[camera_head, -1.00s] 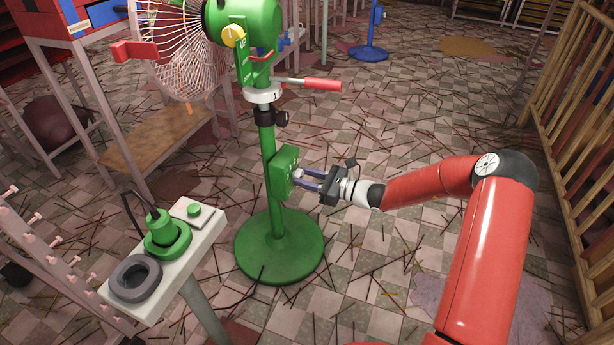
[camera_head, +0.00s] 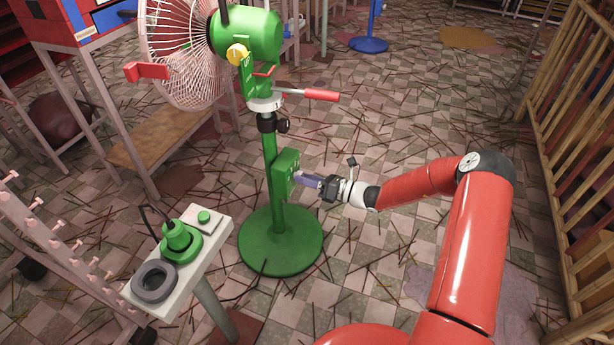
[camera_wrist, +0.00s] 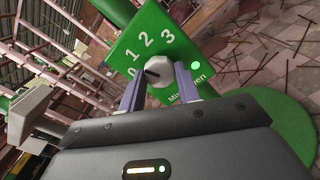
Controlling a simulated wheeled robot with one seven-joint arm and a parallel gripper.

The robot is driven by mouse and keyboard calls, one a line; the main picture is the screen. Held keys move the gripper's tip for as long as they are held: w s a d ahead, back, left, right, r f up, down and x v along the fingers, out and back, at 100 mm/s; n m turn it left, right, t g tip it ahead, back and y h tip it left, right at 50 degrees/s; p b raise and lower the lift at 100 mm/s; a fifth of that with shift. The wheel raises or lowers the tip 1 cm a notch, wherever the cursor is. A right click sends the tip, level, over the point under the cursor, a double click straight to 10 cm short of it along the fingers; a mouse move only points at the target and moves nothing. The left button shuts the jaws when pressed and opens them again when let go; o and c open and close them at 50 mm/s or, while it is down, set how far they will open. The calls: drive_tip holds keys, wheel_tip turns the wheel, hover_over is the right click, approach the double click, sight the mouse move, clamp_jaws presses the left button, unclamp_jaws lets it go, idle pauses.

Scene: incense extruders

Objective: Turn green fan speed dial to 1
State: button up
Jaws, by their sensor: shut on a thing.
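The green fan (camera_head: 262,38) stands upright on a round green base (camera_head: 270,245). A green control box (camera_head: 285,163) is on its pole. In the wrist view the box face (camera_wrist: 150,30) carries white digits 0, 1, 2 and 3 and a lit green light (camera_wrist: 195,65). The pale speed dial (camera_wrist: 165,72) has a dark pointer mark on its left, facing the 0 and 1 side; its exact setting is unclear. My gripper (camera_head: 298,179) is at the box, its two fingers closed on the dial from both sides. In the head view the dial is hard to make out.
A white stand with a green plug-like object (camera_head: 180,240), a grey ring (camera_head: 154,282) and a green button (camera_head: 204,216) is at front left. A wooden rack (camera_head: 560,150) lines the right. Thin sticks litter the tiled floor; the floor right of the fan is otherwise open.

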idle(0.5)
drive_tip(key=o, duration=1)
drive_tip(key=shift+d, duration=0.1)
drive_tip(key=v, duration=0.7)
drive_tip(key=shift+s+d, duration=0.15)
drive_tip(key=shift+d, duration=0.1)
